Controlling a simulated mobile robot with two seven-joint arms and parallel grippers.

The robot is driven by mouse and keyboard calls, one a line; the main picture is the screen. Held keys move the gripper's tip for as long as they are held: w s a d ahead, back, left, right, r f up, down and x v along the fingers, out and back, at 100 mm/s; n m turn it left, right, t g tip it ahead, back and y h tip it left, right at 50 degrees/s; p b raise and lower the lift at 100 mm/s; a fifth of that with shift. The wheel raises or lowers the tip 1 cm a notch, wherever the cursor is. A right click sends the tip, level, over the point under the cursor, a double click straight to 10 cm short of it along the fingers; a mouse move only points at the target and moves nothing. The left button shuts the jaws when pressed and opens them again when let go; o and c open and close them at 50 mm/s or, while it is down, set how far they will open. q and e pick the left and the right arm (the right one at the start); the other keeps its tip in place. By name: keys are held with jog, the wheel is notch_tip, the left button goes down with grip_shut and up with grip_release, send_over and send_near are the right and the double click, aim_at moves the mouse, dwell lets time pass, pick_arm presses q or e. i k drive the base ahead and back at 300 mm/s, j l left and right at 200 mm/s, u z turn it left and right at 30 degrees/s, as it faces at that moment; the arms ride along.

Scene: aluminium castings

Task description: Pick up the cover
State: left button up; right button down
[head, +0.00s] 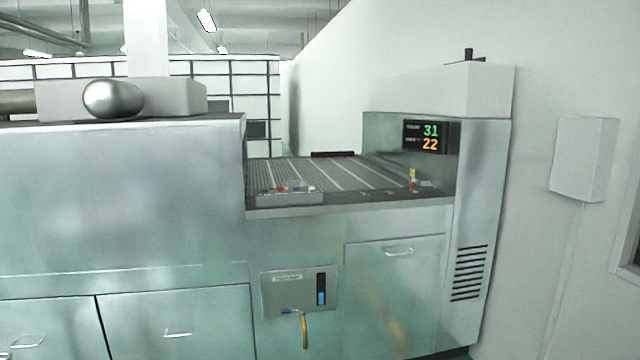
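I cannot make out anything in the head view that is clearly the cover. A metal machine fills the middle of the view, with a dark ribbed conveyor bed (315,172) on top. Neither of my grippers is in view.
A tall metal housing (482,200) with a lit display (425,136) stands right of the bed. A large metal cabinet (120,200) blocks the left. A control panel (290,195) sits on the bed's front edge. A wall box (582,158) hangs at right.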

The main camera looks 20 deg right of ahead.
aim_at(287, 183)
jog(key=i+l+z, duration=0.35)
jog(key=i+l, duration=0.5)
jog(key=i, duration=0.1)
